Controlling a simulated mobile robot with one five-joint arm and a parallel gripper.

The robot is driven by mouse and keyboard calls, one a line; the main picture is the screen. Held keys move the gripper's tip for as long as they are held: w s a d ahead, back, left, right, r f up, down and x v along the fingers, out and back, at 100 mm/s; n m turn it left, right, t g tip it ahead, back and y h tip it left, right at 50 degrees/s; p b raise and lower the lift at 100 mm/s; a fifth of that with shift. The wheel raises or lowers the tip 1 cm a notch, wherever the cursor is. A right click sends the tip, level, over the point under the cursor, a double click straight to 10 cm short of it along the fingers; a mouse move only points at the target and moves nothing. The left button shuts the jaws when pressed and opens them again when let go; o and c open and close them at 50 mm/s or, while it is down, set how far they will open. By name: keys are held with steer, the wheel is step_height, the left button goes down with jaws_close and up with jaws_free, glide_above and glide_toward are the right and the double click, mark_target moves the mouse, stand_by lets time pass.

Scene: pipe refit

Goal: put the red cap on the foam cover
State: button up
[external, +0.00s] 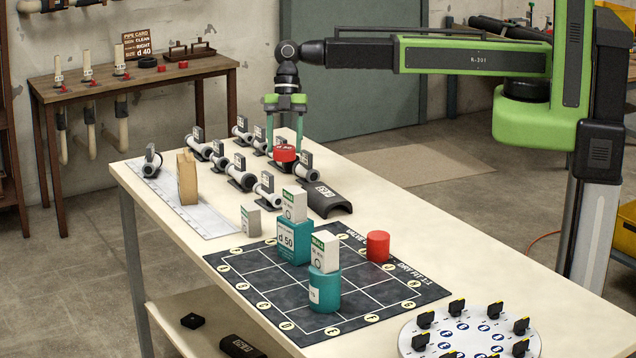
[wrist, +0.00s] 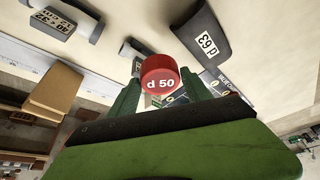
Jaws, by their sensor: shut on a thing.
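A red cap (external: 285,153) marked d 50 in the wrist view (wrist: 160,84) is between the fingers of my gripper (external: 285,146), which is shut on it. The cap is held above the table among the grey pipe pieces. The foam cover appears to be the dark half-round shell (external: 325,199) lying on the table, to the right of and nearer than my gripper. It shows in the wrist view (wrist: 200,40) with a d 63 label. The cap is apart from it.
Several grey pipe fittings (external: 240,178) stand left of and below my gripper. A dark grid mat (external: 370,305) holds teal blocks with white boxes on top and a red cylinder (external: 378,246). A tan block (external: 187,178) stands at left. A round white tray (external: 440,345) is at front right.

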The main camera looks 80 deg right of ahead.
steer(key=s+d+r+n+p, duration=0.1)
steer(key=s+d, duration=0.3)
steer(key=s, duration=0.2)
steer(key=s+d+r+p, duration=0.1)
steer(key=s+d, duration=0.2)
steer(key=s, duration=0.3)
steer(key=b, duration=0.6)
glide_toward(325, 193)
steer(key=shift+a+f, duration=0.45)
steer(key=shift+a, duration=0.55)
step_height(325, 193, down, 4)
steer(key=b, duration=0.4)
steer(key=shift+f+b, duration=0.2)
steer(key=shift+b, duration=0.15)
steer(key=shift+r, duration=0.3)
steer(key=shift+f, duration=0.25)
steer(key=o, duration=1.3)
steer(key=shift+o, duration=0.2)
steer(key=shift+r, duration=0.1)
